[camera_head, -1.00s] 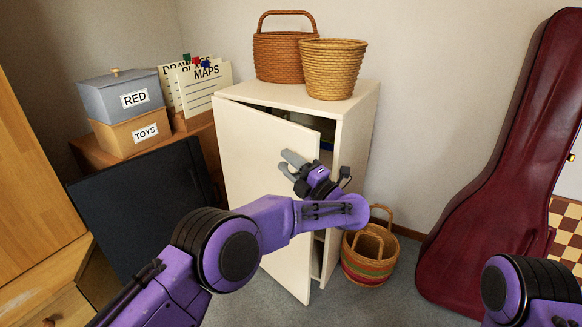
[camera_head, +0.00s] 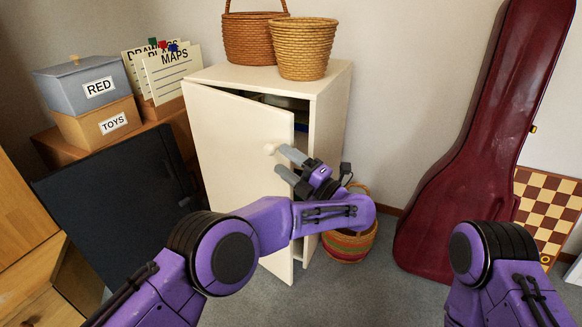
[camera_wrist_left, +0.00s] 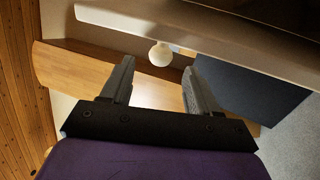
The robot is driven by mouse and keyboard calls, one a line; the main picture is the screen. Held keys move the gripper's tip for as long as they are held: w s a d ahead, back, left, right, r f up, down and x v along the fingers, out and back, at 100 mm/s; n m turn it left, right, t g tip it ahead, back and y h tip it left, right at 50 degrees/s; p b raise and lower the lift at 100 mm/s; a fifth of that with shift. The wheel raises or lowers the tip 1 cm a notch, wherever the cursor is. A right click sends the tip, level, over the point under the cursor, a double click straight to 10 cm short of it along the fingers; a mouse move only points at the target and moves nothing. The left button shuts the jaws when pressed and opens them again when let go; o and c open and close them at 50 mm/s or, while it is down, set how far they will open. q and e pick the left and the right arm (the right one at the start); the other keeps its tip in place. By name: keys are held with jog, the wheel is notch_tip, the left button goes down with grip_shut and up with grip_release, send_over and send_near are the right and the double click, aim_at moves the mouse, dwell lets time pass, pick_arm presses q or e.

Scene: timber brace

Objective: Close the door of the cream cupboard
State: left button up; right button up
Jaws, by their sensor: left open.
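The cream cupboard (camera_head: 320,102) stands in the middle of the head view. Its door (camera_head: 235,150) is partly open, swung out from the left side, with a dark gap along its top and right edge. A round pale knob (camera_head: 270,149) sits near the door's free edge. It also shows in the left wrist view (camera_wrist_left: 160,54), beyond and between the fingertips. My left gripper (camera_head: 282,160) is open and empty, just right of the knob in the head view. Contact with the door cannot be told. My right arm (camera_head: 490,265) shows at lower right; its gripper is out of view.
Two wicker baskets (camera_head: 305,50) stand on the cupboard. A striped basket (camera_head: 348,245) sits on the floor at its right. A red instrument case (camera_head: 455,160) leans at the right wall. A dark panel (camera_head: 115,205) and labelled boxes (camera_head: 85,85) are at left.

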pick_arm(q)
jog(key=shift+v, duration=1.15)
jog(key=shift+c, duration=0.2)
